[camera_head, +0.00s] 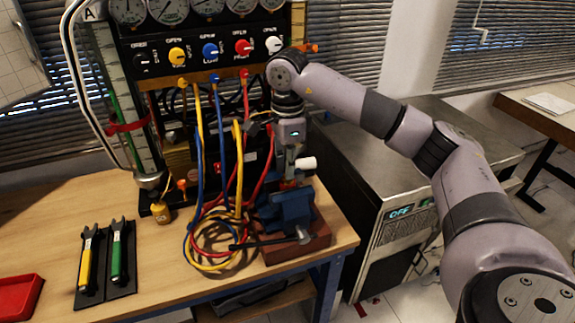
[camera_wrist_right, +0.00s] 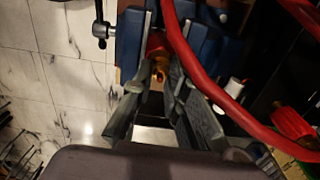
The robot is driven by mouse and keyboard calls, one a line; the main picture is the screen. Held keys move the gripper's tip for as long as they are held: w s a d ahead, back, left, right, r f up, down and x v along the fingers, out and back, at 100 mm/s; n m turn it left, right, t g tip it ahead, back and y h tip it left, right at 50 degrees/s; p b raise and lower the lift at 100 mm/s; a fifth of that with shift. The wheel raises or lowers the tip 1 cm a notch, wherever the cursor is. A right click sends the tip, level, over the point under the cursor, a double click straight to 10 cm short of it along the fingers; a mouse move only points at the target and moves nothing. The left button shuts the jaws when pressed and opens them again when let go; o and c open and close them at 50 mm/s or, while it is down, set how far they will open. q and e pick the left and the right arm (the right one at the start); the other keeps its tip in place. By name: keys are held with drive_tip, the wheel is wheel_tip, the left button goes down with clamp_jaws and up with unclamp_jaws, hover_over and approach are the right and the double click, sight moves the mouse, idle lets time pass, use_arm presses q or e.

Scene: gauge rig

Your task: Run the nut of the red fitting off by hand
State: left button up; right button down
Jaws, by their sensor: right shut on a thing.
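The blue vise (camera_head: 285,208) stands at the front right of the bench, and it also shows at the top of the wrist view (camera_wrist_right: 204,45). The red fitting (camera_wrist_right: 156,42) sits between its jaws with a brass nut (camera_wrist_right: 160,70) on the near side. My right gripper (camera_head: 290,176) points down over the vise. In the wrist view its two grey fingers (camera_wrist_right: 160,78) close on the nut from both sides. The fitting is mostly hidden by the gripper in the head view. My left gripper is not in view.
A red hose (camera_wrist_right: 205,80) passes close beside the right fingers. Coiled yellow, blue and red hoses (camera_head: 222,242) lie left of the vise. A green-handled wrench (camera_head: 117,255) and a yellow-handled wrench (camera_head: 86,263) lie on black mats.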

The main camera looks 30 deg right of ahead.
drive_tip(key=c, duration=1.6)
unclamp_jaws()
drive_tip(key=shift+r, duration=0.1)
wheel_tip(320, 180, up, 12)
drive_tip(key=shift+f, duration=0.1)
